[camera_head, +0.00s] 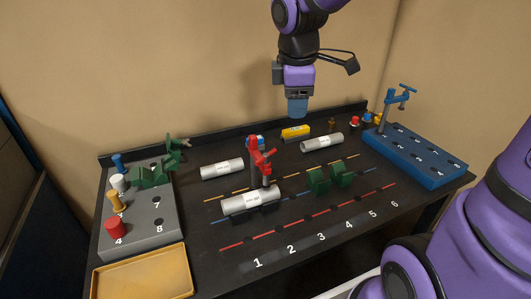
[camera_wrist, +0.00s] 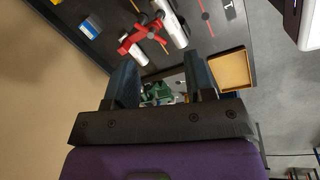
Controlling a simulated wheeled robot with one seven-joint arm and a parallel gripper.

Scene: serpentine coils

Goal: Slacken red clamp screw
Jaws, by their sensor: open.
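The red clamp (camera_head: 262,160) stands upright near the middle of the black table, at the back edge of a labelled white cylinder (camera_head: 250,201). Its arm and screw reach over the cylinder; I cannot tell whether the screw tip touches it. My gripper (camera_head: 297,108) hangs above the table, behind and to the right of the clamp and well above it, apart from everything. In the wrist view the red clamp (camera_wrist: 133,39) lies beyond the open, empty blue fingers (camera_wrist: 161,75), with the white cylinder (camera_wrist: 172,22) beside it.
Two more white cylinders (camera_head: 222,169) (camera_head: 322,142) lie behind. Green blocks (camera_head: 330,177) stand to the right. A grey rack (camera_head: 165,240) with coloured pegs and a yellow tray (camera_head: 145,274) are at left. A blue rack (camera_head: 415,158) with a blue clamp (camera_head: 391,105) is at right.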

